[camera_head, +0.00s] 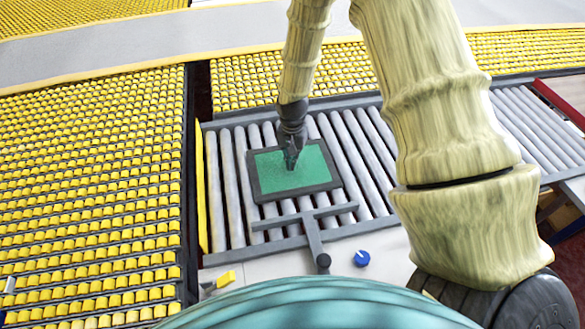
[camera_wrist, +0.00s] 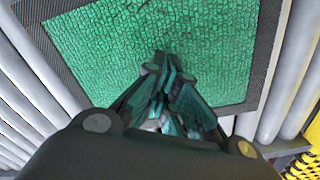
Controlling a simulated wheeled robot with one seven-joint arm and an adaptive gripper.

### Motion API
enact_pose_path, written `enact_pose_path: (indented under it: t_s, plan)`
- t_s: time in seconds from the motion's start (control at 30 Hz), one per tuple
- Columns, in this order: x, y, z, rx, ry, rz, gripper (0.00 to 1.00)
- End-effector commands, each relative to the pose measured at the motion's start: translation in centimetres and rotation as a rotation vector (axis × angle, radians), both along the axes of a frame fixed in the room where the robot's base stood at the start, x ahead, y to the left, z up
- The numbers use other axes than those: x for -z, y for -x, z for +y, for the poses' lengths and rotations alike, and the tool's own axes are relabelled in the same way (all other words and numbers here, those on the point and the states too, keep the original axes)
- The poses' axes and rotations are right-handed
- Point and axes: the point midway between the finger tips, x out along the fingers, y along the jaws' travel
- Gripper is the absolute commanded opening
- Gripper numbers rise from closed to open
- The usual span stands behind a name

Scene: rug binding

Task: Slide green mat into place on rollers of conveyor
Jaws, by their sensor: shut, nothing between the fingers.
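The green mat (camera_head: 312,172) with a dark border lies flat on the grey rollers (camera_head: 228,190) of the conveyor, slightly turned relative to them. My gripper (camera_head: 290,165) points down over the middle of the mat. In the wrist view the mat (camera_wrist: 225,40) fills most of the picture, and my gripper (camera_wrist: 170,62) is shut with its fingertips together over the green surface. Nothing is between the fingers. I cannot tell whether the tips touch the mat. My arm hides part of the mat's upper edge in the head view.
A grey T-shaped bar (camera_head: 308,222) lies at the near edge of the rollers, close to the mat's lower edge. A blue round object (camera_head: 362,258) is on the pale surface nearby. Yellow roller beds (camera_head: 90,170) flank the left and back. Bare rollers lie right of the mat.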

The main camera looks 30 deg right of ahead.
Motion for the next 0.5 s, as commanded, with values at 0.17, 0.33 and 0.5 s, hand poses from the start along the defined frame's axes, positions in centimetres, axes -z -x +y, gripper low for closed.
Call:
enact_pose_path:
  t_s: [0.17, 0.33, 0.5]
  plan:
    - [0.32, 0.00, 0.00, 0.000, 0.000, 0.000, 0.00]
    - [0.57, 0.00, 0.00, 0.000, 0.000, 0.000, 0.00]
    - [0.83, 0.00, 0.00, 0.000, 0.000, 0.000, 0.00]
